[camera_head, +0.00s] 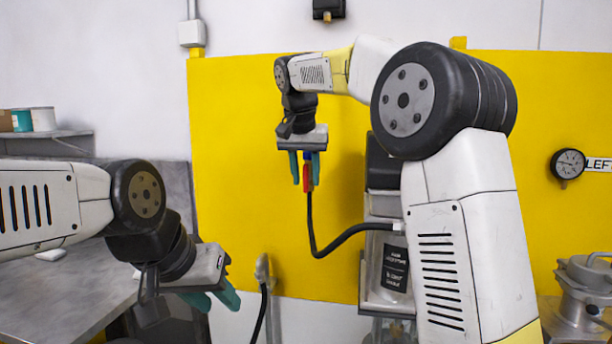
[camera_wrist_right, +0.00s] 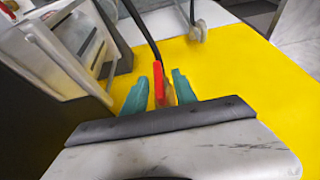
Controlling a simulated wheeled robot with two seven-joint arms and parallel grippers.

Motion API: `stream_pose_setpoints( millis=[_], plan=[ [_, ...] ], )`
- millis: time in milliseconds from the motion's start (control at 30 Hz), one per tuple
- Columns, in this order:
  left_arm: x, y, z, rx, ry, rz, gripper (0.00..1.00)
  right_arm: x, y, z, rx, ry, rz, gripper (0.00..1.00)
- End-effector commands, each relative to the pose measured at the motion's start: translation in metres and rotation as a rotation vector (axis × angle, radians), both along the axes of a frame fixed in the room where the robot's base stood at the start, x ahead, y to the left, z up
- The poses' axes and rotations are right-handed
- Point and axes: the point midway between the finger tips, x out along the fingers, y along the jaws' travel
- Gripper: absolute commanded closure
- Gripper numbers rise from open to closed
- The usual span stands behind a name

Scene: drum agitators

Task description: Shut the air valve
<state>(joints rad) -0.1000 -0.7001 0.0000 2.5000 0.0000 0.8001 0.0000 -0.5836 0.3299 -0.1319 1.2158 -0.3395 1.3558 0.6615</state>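The air valve's red lever (camera_head: 307,178) points down in front of the yellow panel, with a blue part just above it. A black hose (camera_head: 312,225) hangs below it. My right gripper (camera_head: 304,168) points down, with its teal fingers apart on either side of the lever. In the right wrist view, the red lever (camera_wrist_right: 158,84) lies between the two fingertips (camera_wrist_right: 160,90), with small gaps visible; firm contact cannot be told. The valve body is mostly hidden by the gripper. My left gripper (camera_head: 213,294) is open and empty at the lower left.
The hose curves right to a metal unit with a labelled jar (camera_head: 394,268). A grey hook (camera_head: 262,268) on the wall holds another black hose. A gauge (camera_head: 568,164) and metal lid (camera_head: 590,275) are at right. A grey bench (camera_head: 60,290) is at left.

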Motion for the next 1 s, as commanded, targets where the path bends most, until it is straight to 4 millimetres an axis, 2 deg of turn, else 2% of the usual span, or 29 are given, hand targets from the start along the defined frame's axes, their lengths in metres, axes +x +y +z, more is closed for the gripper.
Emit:
stream_pose_setpoints(
  millis=[33, 200, 633, 1000],
  plan=[
    [0.0, 0.0, 0.0, 0.0, 0.0, 0.0, 0.64, 0.0, 0.0, 0.0, 0.0, 0.0, 0.0, 0.68],
    [0.0, 0.0, 0.0, 0.0, 0.0, 0.0, 0.64, 0.0, 0.0, 0.0002, 0.0, 0.0, 0.0, 1.0],
    [0.0, 0.0, 0.0, 0.0, 0.0, 0.0, 0.64, -0.0001, -0.0016, 0.0006, 0.042, -0.008, -0.002, 1.0],
    [0.0, 0.0, 0.0, 0.0, 0.0, 0.0, 0.64, -0.001, -0.0058, 0.0002, 0.279, -0.056, -0.005, 1.0]
  ],
)
